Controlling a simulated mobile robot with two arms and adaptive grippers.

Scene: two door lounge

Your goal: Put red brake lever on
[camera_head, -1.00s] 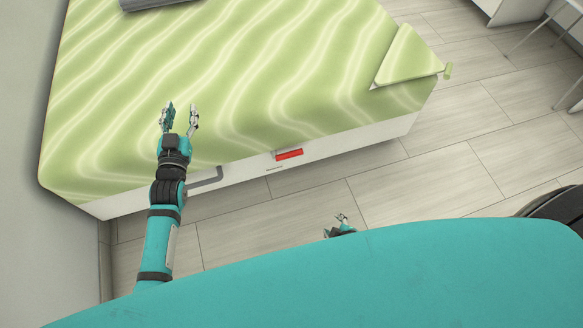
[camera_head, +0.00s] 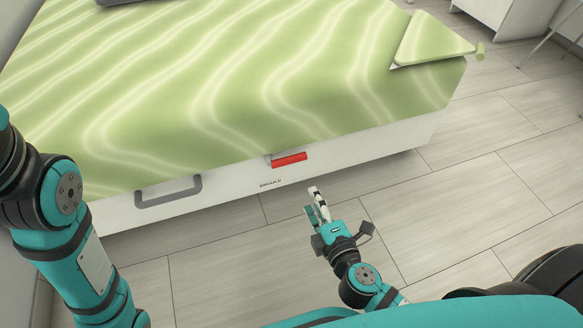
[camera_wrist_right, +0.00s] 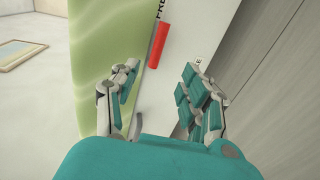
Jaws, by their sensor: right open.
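The red brake lever (camera_head: 289,160) sits on the white front panel of the bed, just under the green cover, with a "BRAKE" label below it to the left. It also shows in the right wrist view (camera_wrist_right: 158,45), beyond the fingers. My right gripper (camera_head: 317,202) is open and empty, in front of the panel, below and a little right of the lever, apart from it. In the right wrist view its two fingers (camera_wrist_right: 160,92) stand wide apart. My left arm shows at the left edge of the head view; its gripper is out of the picture.
The bed has a green wavy cover (camera_head: 210,90) and a white side panel (camera_head: 385,142). A grey handle (camera_head: 168,191) juts from the panel left of the lever. A green wedge-shaped flap (camera_head: 432,40) is at the far right corner. The wooden floor (camera_head: 470,200) to the right is clear.

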